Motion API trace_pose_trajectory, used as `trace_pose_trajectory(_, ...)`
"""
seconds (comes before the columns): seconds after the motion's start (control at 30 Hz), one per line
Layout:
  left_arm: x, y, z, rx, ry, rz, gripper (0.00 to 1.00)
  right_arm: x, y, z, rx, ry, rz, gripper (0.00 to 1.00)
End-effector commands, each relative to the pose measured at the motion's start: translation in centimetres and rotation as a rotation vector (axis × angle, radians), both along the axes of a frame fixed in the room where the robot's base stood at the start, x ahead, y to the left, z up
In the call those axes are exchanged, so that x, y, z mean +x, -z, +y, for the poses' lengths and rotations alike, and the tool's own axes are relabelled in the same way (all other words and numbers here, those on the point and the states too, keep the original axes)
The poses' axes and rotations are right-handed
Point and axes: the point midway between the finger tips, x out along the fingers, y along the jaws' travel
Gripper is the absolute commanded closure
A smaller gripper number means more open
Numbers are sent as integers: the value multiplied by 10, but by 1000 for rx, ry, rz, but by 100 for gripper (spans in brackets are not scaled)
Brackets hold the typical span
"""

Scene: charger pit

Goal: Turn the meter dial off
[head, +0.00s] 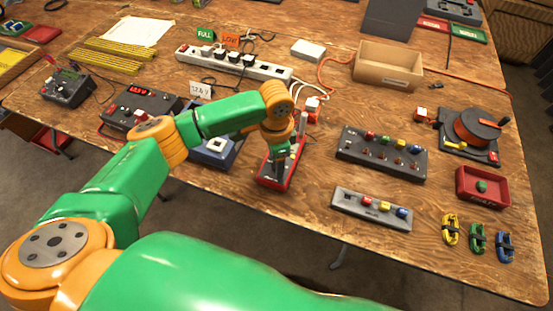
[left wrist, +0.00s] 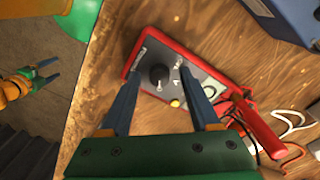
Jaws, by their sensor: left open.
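The meter (head: 268,183) is a red-edged box with a grey face near the table's front edge, partly hidden by my left gripper in the head view. In the left wrist view the meter (left wrist: 207,70) shows a round black dial (left wrist: 158,75) and a yellow button. My left gripper (head: 281,168) points down over the meter. In the left wrist view its blue fingers (left wrist: 160,80) are apart, one on each side of the dial, with nothing between them clearly gripped. My right gripper (left wrist: 50,75) shows at the left of that view, fingers apart and empty, off the table.
A blue device (head: 213,148) stands just left of the meter. A red probe (left wrist: 255,125) and cables lie by its end. Switch panels (head: 380,155) and a small button strip (head: 372,210) stand to the right. A power strip (head: 232,65) lies behind.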

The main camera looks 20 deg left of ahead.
Motion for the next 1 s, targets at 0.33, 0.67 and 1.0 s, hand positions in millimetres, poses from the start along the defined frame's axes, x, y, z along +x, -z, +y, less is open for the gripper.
trace_pose_trajectory(0.33,0,0,0,-1,0,-1,83,0,0,0,0,0,0,25)
trace_pose_trajectory(0.67,0,-2,0,-1,-12,-1,100,0,-4,0,0,0,0,25)
trace_pose_trajectory(1.0,-1,-8,-1,-3,-187,4,100,0,-40,0,0,0,0,25)
